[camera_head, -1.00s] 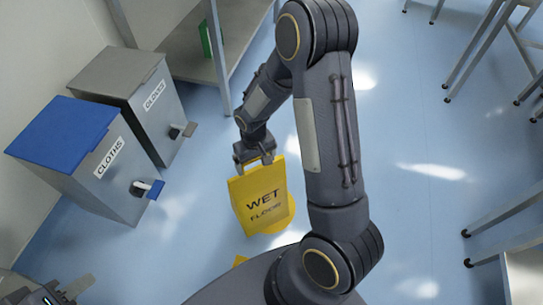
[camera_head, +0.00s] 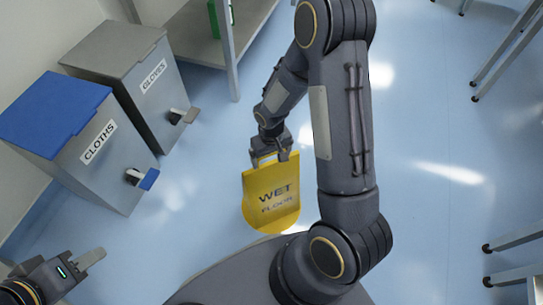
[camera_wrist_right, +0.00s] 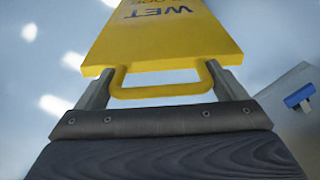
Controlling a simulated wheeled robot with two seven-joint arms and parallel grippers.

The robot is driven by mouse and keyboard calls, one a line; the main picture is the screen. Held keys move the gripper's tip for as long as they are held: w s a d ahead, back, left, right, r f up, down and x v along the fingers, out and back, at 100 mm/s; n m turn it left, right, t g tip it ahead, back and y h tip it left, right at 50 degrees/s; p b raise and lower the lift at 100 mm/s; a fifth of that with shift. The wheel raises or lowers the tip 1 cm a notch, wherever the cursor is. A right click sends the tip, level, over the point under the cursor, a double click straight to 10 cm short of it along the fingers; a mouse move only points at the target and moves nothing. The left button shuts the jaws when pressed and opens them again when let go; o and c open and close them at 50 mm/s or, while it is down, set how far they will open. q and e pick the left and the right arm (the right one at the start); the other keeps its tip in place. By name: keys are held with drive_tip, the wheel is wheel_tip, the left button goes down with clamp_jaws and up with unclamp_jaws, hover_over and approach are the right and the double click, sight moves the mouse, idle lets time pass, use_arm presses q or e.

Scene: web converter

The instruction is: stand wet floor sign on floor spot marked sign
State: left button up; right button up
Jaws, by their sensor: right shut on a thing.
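The yellow wet floor sign (camera_head: 270,185), lettered "WET FLOOR", hangs from my right gripper (camera_head: 271,157) in the middle of the head view. The right fingers are shut on its top handle. In the right wrist view the handle loop (camera_wrist_right: 160,92) lies between the fingertips, and the panel (camera_wrist_right: 160,40) extends away. The sign's lower edge looks rounded; I cannot tell whether it touches the floor. My left gripper (camera_head: 92,262) is empty at the lower left; its opening is unclear. No spot marked "sign" can be made out.
A blue-lidded cloths bin (camera_head: 75,150) and a grey gloves bin (camera_head: 135,85) stand at the left. A metal shelf (camera_head: 190,40) is behind them. Table legs (camera_head: 500,50) show at the right. The blue floor (camera_head: 430,120) between is clear.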

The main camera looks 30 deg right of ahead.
drive_tip(key=o, duration=1.5)
drive_tip(key=shift+o, duration=0.2)
drive_tip(key=shift+r, duration=0.2)
wheel_tip(320, 180, up, 11)
drive_tip(key=p, duration=0.4)
drive_tip(key=shift+f, duration=0.2)
drive_tip(key=s+a+r+m+t+y, duration=0.1)
drive_tip(key=s+r, duration=0.3)
drive_tip(key=r, duration=0.3)
drive_tip(key=s+r+t+y, duration=0.15)
drive_tip(key=s+r, duration=0.25)
drive_tip(key=r, duration=0.4)
drive_tip(key=s+a+r+t+y, duration=0.1)
drive_tip(key=s+a+r+t, duration=0.2)
drive_tip(key=s, duration=0.6)
drive_tip(key=shift+a+r+p, duration=0.15)
drive_tip(key=shift+r+p, duration=0.15)
drive_tip(key=shift+r, duration=0.55)
